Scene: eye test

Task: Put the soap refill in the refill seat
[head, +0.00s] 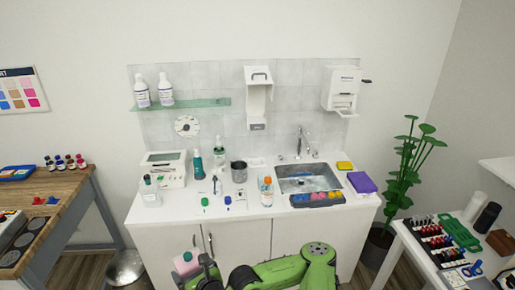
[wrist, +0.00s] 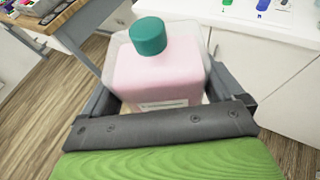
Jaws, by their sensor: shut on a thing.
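The soap refill (wrist: 158,75) is a clear, boxy bottle of pink liquid with a teal cap (wrist: 150,36). My gripper (wrist: 160,92) is shut on it, with a grey finger on each side, and the cap points up. In the head view the refill (head: 187,263) shows low in front of the cabinet, left of my green arm, held in my gripper (head: 190,270). A white wall dispenser (head: 258,92) with its front apparently raised hangs above the counter. The refill seat is probably inside it, but I cannot make it out clearly.
Bottles, a steel cup (head: 239,172) and small capped items crowd the counter below the dispenser. A sink (head: 308,178) with a faucet (head: 304,142) lies to the right. A glass shelf (head: 190,105) and a paper dispenser (head: 342,90) flank the wall dispenser.

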